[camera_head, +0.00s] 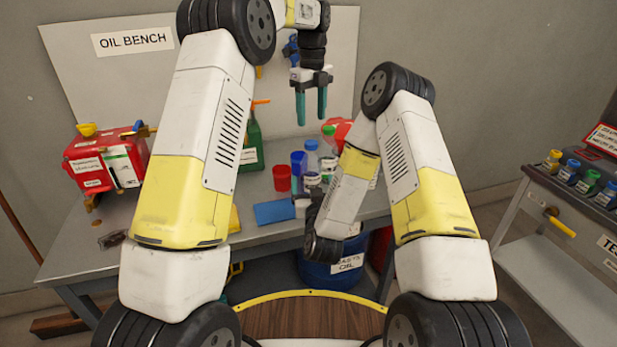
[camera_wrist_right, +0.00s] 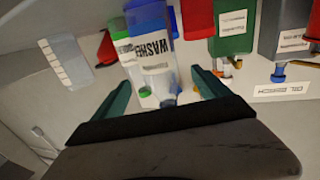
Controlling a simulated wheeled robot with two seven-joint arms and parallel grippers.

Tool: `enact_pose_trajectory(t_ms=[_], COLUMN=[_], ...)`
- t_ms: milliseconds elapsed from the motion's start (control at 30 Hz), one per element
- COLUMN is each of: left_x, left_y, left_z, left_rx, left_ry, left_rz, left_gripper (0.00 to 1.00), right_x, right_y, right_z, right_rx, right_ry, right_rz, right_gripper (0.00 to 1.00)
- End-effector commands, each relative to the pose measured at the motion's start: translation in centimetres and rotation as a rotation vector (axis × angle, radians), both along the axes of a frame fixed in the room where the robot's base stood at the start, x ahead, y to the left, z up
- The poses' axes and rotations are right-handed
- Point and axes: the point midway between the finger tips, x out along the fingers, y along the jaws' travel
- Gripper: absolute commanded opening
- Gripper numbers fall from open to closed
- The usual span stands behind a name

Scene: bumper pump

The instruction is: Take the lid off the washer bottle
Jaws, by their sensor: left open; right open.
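The washer bottle (camera_head: 311,163) is clear with a blue cap (camera_head: 311,145) and stands on the bench among other containers. In the right wrist view the bottle (camera_wrist_right: 157,62), labelled "WASHE…", appears inverted, with its capped end toward my gripper. My right gripper (camera_wrist_right: 160,80) is open, its two teal fingers apart on either side of the bottle's capped end; I cannot tell if they touch it. My left gripper (camera_head: 312,102) is open and empty, pointing down above and behind the bottles.
A green-capped bottle (camera_head: 328,149) stands close by the washer bottle. A blue mat (camera_head: 274,212) lies in front. A red box (camera_head: 104,163) is at far left.

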Motion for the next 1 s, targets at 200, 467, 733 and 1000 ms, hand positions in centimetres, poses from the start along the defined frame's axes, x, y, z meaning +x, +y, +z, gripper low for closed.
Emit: enact_pose_trajectory(t_ms=[200,467,733,1000], left_x=[0.0,0.0,0.0,0.0], left_y=[0.0,0.0,0.0,0.0], left_z=[0.1,0.1,0.1,0.1], left_rx=[-0.001,-0.002,-0.002,-0.002], left_ry=[-0.001,-0.001,-0.001,-0.001], left_rz=[0.002,0.003,0.004,0.004], left_gripper=[0.55,0.55,0.55,0.55], right_x=[3.3,6.5,7.2,7.2], right_y=[0.1,0.5,0.6,0.6], right_z=[0.1,0.1,0.1,0.1], right_rx=[0.001,0.001,0.001,0.001], right_ry=[-0.004,-0.002,-0.001,0.0], right_rz=[-0.003,0.0,0.001,0.001], right_gripper=[0.86,0.86,0.86,0.57])
